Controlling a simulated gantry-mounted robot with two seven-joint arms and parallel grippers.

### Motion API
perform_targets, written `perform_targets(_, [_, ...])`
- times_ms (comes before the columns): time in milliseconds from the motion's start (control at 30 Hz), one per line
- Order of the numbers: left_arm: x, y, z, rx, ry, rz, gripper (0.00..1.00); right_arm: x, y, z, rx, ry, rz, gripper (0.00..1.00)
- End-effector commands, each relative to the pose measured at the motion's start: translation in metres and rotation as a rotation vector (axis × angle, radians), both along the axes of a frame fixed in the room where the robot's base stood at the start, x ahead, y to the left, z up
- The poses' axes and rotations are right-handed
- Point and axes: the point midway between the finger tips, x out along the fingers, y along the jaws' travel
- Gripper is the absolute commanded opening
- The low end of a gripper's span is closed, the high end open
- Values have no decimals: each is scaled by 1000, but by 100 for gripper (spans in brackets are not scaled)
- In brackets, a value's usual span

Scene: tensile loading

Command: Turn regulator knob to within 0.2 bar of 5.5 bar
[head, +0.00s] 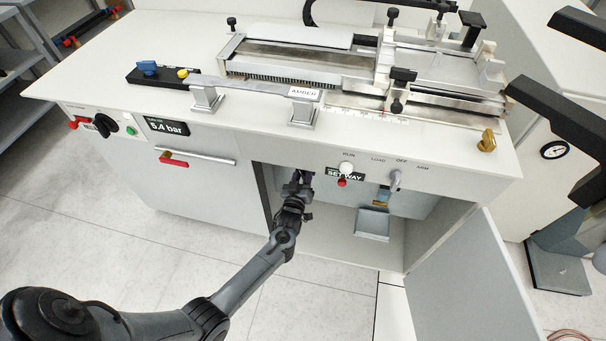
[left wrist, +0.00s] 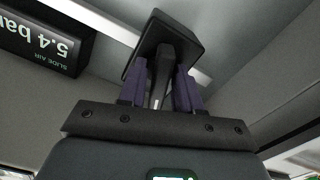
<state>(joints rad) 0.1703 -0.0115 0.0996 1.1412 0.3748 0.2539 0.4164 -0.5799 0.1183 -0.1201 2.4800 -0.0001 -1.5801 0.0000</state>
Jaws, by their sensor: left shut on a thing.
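My left gripper (head: 298,178) reaches into the open cabinet bay under the bench top. In the left wrist view its two purple fingers (left wrist: 162,92) are shut on a dark part, which I take to be the regulator knob (left wrist: 172,32), with a flared block at its far end. In the head view the knob is hidden behind the gripper. The front-panel display (head: 168,127) reads 5.4 bar. In the left wrist view a display (left wrist: 45,42) marked SLIDE AIR also reads 5.4 bar, upside down. My right gripper is not in view.
The bay has an open door (head: 465,285) at right and a small grey tray (head: 372,222) inside. A red-handled lever (head: 175,162) is on the front panel at left.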

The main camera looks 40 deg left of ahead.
Motion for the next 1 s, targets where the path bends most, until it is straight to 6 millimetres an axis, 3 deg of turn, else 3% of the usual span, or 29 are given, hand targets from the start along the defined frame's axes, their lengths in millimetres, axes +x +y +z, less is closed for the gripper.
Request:
perform_targets(200, [0, 0, 0, 0, 1, 0, 3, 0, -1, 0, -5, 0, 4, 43])
perform_targets(233, [0, 0, 0, 0, 1, 0, 35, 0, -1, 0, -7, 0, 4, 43])
perform_targets(300, [0, 0, 0, -1, 0, 0, 43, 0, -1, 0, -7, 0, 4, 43])
perform_targets(667, [-3, -2, 0, -1, 0, 0, 43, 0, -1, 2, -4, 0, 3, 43])
perform_targets(1000, [-47, -23, 1, -2, 2, 0, 43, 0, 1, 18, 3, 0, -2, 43])
